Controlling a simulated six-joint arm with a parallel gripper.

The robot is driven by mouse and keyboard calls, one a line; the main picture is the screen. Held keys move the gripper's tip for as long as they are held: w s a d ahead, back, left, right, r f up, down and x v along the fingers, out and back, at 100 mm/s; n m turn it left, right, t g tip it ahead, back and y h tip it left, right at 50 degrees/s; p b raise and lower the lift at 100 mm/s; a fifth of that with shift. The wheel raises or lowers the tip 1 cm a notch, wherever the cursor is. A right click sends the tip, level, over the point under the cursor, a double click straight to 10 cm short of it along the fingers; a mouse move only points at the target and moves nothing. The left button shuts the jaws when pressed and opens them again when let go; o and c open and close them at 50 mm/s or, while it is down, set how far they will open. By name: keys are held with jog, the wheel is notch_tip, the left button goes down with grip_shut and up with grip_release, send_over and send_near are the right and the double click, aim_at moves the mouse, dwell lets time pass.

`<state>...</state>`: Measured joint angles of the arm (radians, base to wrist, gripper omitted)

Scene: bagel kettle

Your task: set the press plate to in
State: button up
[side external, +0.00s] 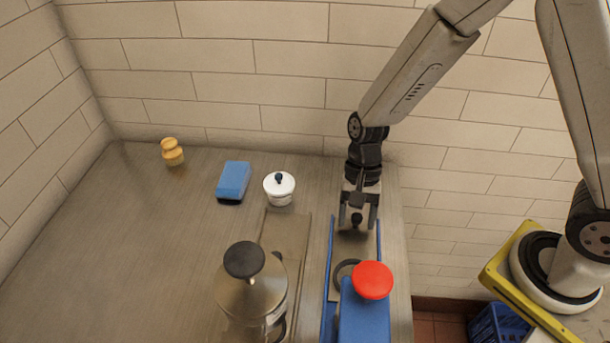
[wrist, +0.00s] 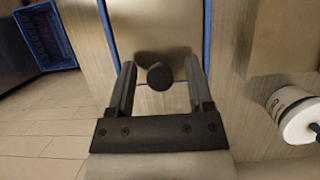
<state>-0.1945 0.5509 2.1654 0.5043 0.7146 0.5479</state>
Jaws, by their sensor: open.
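The press plate (side external: 350,245) is a grey metal slide between blue rails at the right of the counter. Its dark round knob (side external: 356,219) stands at the far end of the slide. My gripper (side external: 358,226) points down over that end and is open. In the wrist view the knob (wrist: 160,76) sits between the two spread fingers (wrist: 160,66), with a gap on each side. The blue press (side external: 365,318) with a red round top (side external: 373,280) stands at the near end of the rails. How far the plate reaches under it is hidden.
A metal kettle (side external: 251,300) with a black knob stands left of the press. The left of the counter is clear. The tiled wall is close behind.

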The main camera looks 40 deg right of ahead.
grip_shut()
dwell(1.5)
